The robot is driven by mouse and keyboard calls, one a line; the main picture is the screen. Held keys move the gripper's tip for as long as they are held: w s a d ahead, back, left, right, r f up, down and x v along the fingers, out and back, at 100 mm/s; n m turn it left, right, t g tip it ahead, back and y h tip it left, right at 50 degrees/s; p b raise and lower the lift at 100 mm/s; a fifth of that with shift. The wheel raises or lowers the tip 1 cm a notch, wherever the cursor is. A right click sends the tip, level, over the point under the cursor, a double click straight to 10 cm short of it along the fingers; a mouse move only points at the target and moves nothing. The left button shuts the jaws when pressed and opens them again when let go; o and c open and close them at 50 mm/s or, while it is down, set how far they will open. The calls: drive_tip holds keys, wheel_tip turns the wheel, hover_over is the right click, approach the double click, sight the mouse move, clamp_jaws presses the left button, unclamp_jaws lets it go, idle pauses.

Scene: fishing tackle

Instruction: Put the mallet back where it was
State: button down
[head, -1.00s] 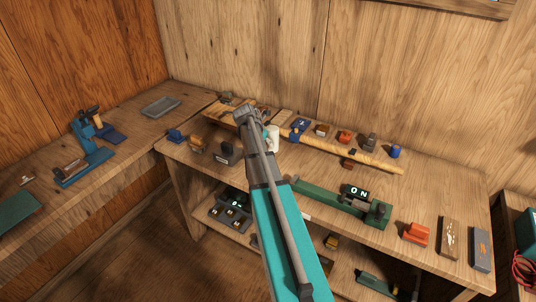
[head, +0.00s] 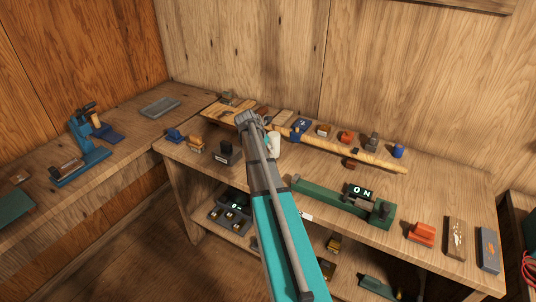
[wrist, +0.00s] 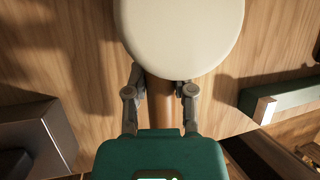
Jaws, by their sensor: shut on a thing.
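The mallet has a pale, rounded head, large at the top of the wrist view (wrist: 180,30), and a brown wooden handle (wrist: 160,105). My gripper (wrist: 160,86) is shut on the handle just below the head, one grey finger on each side. In the head view the pale head (head: 273,145) shows just right of my wrist, above the middle of the workbench (head: 300,168). My arm hides most of the gripper and the handle there. I cannot tell whether the mallet touches the bench.
A dark grey block (head: 225,152) stands left of my wrist. A long wooden rod (head: 350,157) lies behind and to the right. A green fixture (head: 325,198) with a lit display lies in front right. Several small blocks line the back. Bare wood shows between them.

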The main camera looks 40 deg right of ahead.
idle(0.3)
drive_tip(key=shift+c, duration=2.3)
unclamp_jaws()
drive_tip(key=p+v, duration=0.4)
drive_tip(key=shift+r, duration=0.3)
drive_tip(key=p+v, duration=0.6)
drive_tip(key=v, duration=0.1)
drive_tip(key=shift+a+r+p, duration=0.2)
drive_tip(key=shift+r+p, duration=0.05)
drive_tip(key=shift+p, duration=0.15)
drive_tip(key=s+a+m+y, duration=0.2)
drive_tip(key=s+a+m, duration=0.3)
drive_tip(key=a, duration=0.6)
drive_tip(key=s+a+f+m+y, duration=0.1)
drive_tip(key=s+a+m, duration=0.4)
drive_tip(key=a+m, duration=0.5)
drive_tip(key=s+a+f+m+y, duration=0.1)
drive_tip(key=s+a+m, duration=0.5)
drive_tip(key=a, duration=0.6)
drive_tip(key=shift+a+m+t+y, duration=0.4)
drive_tip(key=shift+m+y, duration=0.4)
drive_tip(key=shift+m, duration=0.3)
